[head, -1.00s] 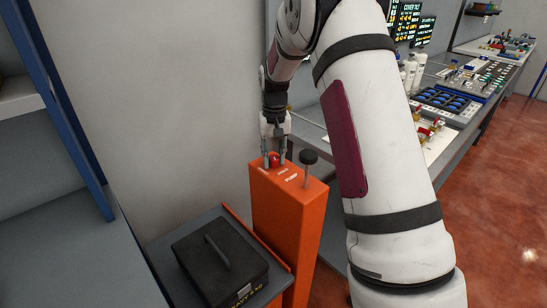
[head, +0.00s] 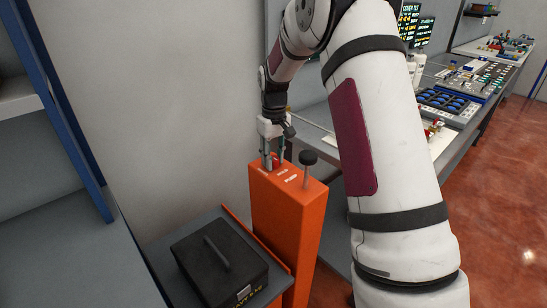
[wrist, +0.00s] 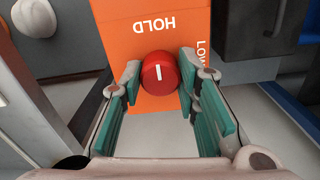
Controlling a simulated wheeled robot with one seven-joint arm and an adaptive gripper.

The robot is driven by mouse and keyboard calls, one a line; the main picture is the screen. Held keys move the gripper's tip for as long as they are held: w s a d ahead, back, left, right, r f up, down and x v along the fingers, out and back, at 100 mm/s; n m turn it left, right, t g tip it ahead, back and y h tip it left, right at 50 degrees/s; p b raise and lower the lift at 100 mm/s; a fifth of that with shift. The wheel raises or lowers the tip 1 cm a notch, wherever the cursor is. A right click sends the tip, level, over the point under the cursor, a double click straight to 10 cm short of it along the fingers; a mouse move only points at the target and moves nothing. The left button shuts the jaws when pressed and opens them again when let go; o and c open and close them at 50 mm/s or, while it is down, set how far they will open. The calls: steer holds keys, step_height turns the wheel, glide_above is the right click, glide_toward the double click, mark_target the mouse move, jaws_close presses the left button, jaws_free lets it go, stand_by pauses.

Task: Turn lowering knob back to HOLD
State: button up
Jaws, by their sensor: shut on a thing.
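The red lowering knob (wrist: 157,68) sits on top of the orange column (head: 285,225). Its short white mark runs nearly upright in the wrist view, roughly in line with the word HOLD (wrist: 168,24) printed above it. The start of another label, "LOW" (wrist: 203,52), shows at the right, cut off by the panel's edge. My gripper (wrist: 161,73) has one finger on each side of the knob and is shut on it. In the head view, my gripper (head: 274,163) points down onto the column top and its fingers partly hide the knob.
A black-topped post (head: 308,158) rises from the column beside the printed labels, close to my gripper. A black box with a handle (head: 218,262) rests on the grey platform at the column's left. A workbench with trays (head: 450,104) stands behind my arm at right.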

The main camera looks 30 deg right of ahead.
steer(key=o, duration=1.2)
steer(key=shift+r, duration=6.05)
